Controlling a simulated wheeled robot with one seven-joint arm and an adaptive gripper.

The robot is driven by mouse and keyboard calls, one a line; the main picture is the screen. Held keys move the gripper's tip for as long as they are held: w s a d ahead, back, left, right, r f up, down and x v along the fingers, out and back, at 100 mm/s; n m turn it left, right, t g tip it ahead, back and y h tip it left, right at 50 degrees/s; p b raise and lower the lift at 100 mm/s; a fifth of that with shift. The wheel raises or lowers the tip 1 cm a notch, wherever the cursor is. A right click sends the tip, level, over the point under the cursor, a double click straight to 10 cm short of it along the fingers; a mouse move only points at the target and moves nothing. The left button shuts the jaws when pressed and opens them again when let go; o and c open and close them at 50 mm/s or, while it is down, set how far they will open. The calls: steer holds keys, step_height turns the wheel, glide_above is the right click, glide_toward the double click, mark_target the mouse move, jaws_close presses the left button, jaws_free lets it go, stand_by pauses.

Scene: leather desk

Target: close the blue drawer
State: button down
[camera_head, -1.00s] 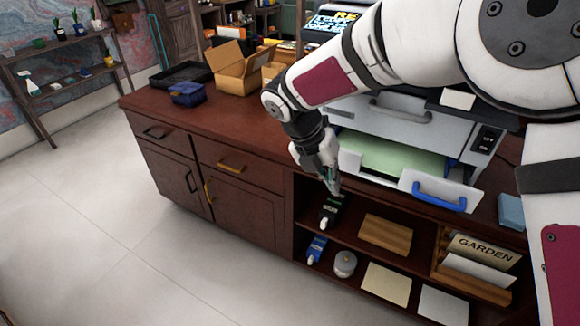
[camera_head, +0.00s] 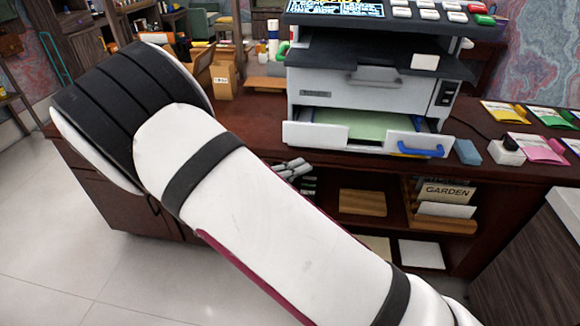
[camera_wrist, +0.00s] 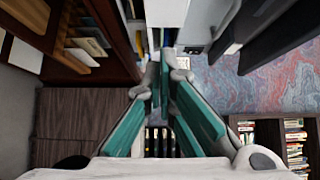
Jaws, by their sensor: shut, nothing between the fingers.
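The blue drawer is the white paper drawer (camera_head: 325,136) with a blue handle (camera_head: 421,150), low in the grey printer (camera_head: 350,85). It is pulled out, and green paper shows inside. My gripper (camera_head: 292,168) is small in the head view, just below the left part of the drawer front, partly hidden by my arm. I cannot tell there whether it touches the drawer. In the wrist view my gripper (camera_wrist: 165,65) has its fingertips close together, shut and empty. A white surface lies ahead of the tips, too cut off to identify surely.
The printer stands on a dark red wooden counter (camera_head: 243,108). Open shelves below hold a wooden block (camera_head: 362,203) and a GARDEN sign (camera_head: 447,192). A blue block (camera_head: 467,152) and seed packets (camera_head: 537,148) lie right of the drawer. Cardboard boxes (camera_head: 223,80) stand left.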

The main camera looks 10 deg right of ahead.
steer(key=shift+w+d+b, duration=0.25)
steer(key=shift+w+d, duration=1.6)
steer(key=shift+d, duration=0.25)
steer(key=shift+w+d+b, duration=0.25)
steer(key=shift+w+d, duration=1.6)
steer(key=shift+d, duration=0.2)
steer(key=shift+w, duration=0.1)
steer(key=w+d, duration=0.1)
steer(key=w, duration=0.1)
steer(key=w+b, duration=0.1)
steer(key=w, duration=0.2)
steer(key=w+d+b, duration=0.1)
steer(key=w, duration=0.2)
steer(key=shift+d+f, duration=0.15)
steer(key=shift+d, duration=0.2)
steer(key=shift+w+d, duration=0.1)
steer(key=shift+w, duration=0.15)
steer(key=shift+r, duration=0.2)
